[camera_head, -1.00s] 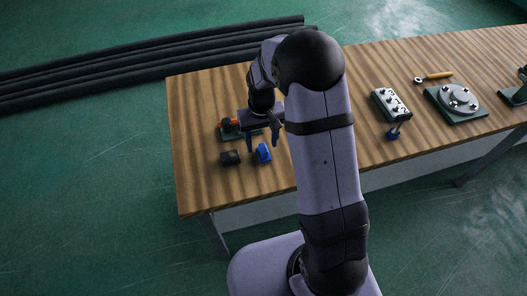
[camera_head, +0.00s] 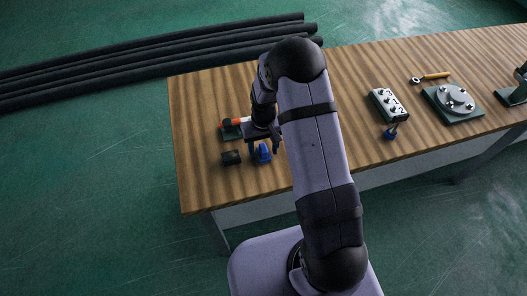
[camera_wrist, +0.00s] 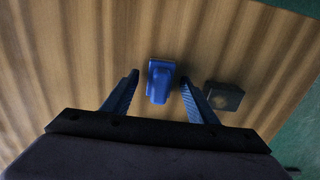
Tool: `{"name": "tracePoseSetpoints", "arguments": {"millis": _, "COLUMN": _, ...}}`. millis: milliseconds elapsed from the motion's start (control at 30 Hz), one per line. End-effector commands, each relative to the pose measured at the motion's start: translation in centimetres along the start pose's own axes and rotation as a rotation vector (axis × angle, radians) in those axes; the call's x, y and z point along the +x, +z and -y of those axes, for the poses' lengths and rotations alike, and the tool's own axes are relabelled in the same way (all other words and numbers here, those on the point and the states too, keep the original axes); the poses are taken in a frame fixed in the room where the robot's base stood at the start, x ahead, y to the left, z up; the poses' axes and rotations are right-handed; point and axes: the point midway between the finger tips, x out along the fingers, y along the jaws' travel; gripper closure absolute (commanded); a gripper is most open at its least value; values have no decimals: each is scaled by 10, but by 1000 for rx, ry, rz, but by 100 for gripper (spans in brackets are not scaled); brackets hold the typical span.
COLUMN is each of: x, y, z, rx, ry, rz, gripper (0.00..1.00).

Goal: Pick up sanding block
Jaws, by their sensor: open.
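The sanding block is most likely the blue block with a raised grip (camera_wrist: 160,82), lying on the wooden table. In the head view the blue block (camera_head: 263,153) is close to my gripper and partly hidden by it. My gripper (camera_wrist: 158,78) is open, with one blue finger on each side of the block in the wrist view. I see a gap between each finger and the block. How high the fingertips are above the table is hard to tell. In the head view my gripper (camera_head: 263,149) points down over the block.
A small dark box (camera_wrist: 224,96) sits close beside one finger; it also shows in the head view (camera_head: 231,158).

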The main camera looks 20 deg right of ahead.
Motion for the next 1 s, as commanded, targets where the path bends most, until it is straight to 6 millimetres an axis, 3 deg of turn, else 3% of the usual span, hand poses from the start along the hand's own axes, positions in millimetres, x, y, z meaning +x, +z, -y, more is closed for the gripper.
{"name": "tracePoseSetpoints", "arguments": {"millis": 100, "x": 0, "y": 0, "z": 0, "rx": 0, "ry": 0, "rz": 0, "gripper": 47}}
{"name": "tracePoseSetpoints", "arguments": {"millis": 300, "x": 0, "y": 0, "z": 0, "rx": 0, "ry": 0, "rz": 0, "gripper": 94}}
{"name": "tracePoseSetpoints", "arguments": {"millis": 667, "x": -3, "y": 0, "z": 0, "rx": 0, "ry": 0, "rz": -1, "gripper": 94}}
{"name": "tracePoseSetpoints", "arguments": {"millis": 1000, "x": -38, "y": -2, "z": 0, "rx": 0, "ry": 0, "rz": -6, "gripper": 94}}
